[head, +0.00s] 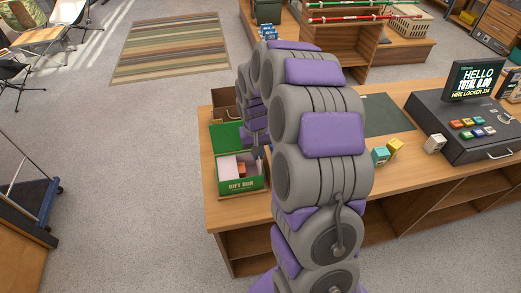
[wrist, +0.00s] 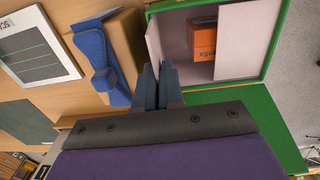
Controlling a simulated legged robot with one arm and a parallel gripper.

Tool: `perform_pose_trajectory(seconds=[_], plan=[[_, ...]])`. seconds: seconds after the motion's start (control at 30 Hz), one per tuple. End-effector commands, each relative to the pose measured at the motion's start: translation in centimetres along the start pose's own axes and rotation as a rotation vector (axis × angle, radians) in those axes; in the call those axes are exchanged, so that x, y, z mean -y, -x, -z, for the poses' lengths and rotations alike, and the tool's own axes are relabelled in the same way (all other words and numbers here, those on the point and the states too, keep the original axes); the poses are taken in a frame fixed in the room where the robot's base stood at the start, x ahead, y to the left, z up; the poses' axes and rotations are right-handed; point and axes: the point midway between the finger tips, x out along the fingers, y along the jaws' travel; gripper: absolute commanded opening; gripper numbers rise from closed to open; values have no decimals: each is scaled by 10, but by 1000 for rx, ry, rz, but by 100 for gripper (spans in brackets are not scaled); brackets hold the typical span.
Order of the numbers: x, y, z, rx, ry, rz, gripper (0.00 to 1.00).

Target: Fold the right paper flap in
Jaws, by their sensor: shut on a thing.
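The green gift box (head: 240,185) stands open on the wooden counter, its lid (head: 229,135) laid back behind it. In the wrist view the box (wrist: 207,83) holds an orange carton (wrist: 202,40). The left paper flap (wrist: 246,42) lies over one side of the inside and shows pale in the head view (head: 228,165). The right paper flap (wrist: 153,40) stands up along the opposite wall. My gripper (wrist: 158,72) is shut on the end of this flap, at the box's edge.
A brown case (head: 224,101) stands behind the lid. Small blocks (head: 388,150) and a register (head: 470,115) are further right.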

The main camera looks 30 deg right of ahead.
Motion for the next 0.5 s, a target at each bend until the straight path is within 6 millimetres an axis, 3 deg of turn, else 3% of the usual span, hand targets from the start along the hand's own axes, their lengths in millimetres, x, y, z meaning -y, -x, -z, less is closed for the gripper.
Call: perform_pose_trajectory(seconds=[0.5], plan=[[23,-7,0,-2,3,-411,0]])
